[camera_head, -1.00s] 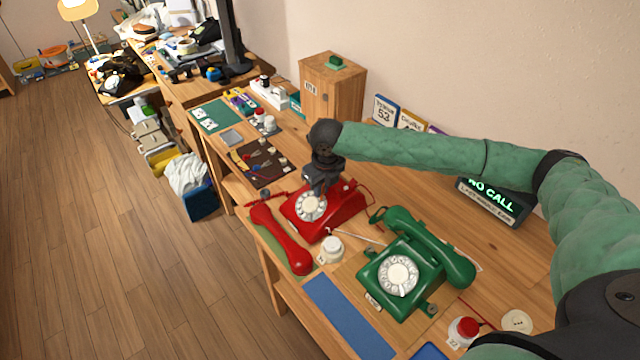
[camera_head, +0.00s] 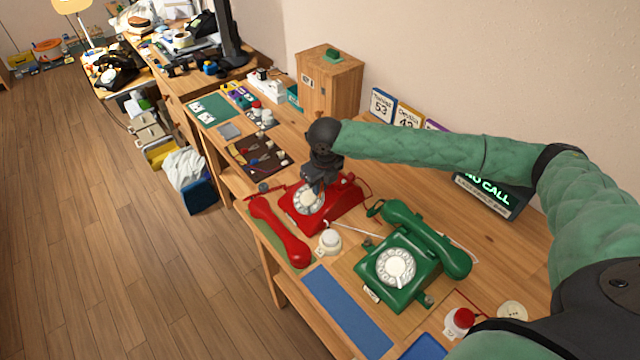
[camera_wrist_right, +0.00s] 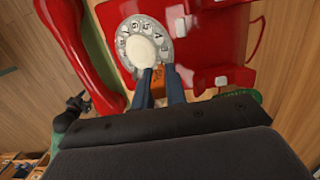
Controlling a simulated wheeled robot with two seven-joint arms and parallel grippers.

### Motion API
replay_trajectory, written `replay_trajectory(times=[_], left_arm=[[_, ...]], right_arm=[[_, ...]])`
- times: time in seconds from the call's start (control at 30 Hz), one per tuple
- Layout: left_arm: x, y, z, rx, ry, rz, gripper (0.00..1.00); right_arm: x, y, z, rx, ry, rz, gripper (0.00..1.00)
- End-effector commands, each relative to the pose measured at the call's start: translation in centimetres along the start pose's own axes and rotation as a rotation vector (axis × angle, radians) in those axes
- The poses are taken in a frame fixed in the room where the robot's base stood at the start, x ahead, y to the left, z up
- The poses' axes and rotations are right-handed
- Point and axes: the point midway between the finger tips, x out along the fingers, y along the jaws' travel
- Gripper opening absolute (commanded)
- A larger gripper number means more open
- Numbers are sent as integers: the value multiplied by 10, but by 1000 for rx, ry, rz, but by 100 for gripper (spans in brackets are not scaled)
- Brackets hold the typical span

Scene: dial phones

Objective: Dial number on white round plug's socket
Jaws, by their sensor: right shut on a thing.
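The red dial phone (camera_head: 343,211) sits on the wooden desk with its pale dial (camera_head: 309,201) partly covered by my right gripper (camera_head: 316,187). In the right wrist view, my gripper's two fingers (camera_wrist_right: 159,72) reach the edge of the dial (camera_wrist_right: 137,32) and are shut on it, with an orange patch showing between them. The red handset (camera_head: 279,232) lies off the hook, left of the phone. A white round plug (camera_head: 328,241) stands in front of the red phone, a pale cord beside it. The green dial phone (camera_head: 404,262) stands to the right, handset on top.
A red-topped white plug (camera_head: 459,321) and a round cream disc (camera_head: 512,313) lie at the desk's right front. A display reading "NO CALL" (camera_head: 490,190) is partly behind my arm. Number cards (camera_head: 381,105) lean on the wall. A wooden box (camera_head: 331,80) stands farther back.

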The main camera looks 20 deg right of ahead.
Motion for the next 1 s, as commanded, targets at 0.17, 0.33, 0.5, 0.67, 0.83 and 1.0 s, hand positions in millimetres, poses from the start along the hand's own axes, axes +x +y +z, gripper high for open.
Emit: replay_trajectory(times=[0.17,0.33,0.5,0.67,0.83,1.0], left_arm=[[-6,0,-1,0,0,0,51],[-9,0,-1,0,0,0,51],[-8,0,-1,0,0,0,51],[-9,0,-1,0,0,0,51],[-12,1,-2,0,0,0,51],[-15,1,-2,0,0,0,51]], right_arm=[[0,5,-4,-1,0,0,0],[1,9,-7,-2,0,0,0],[2,9,-8,-1,0,0,0],[2,9,-8,-1,0,0,0],[4,14,-10,-1,1,1,0],[7,19,-13,-1,1,1,0]])
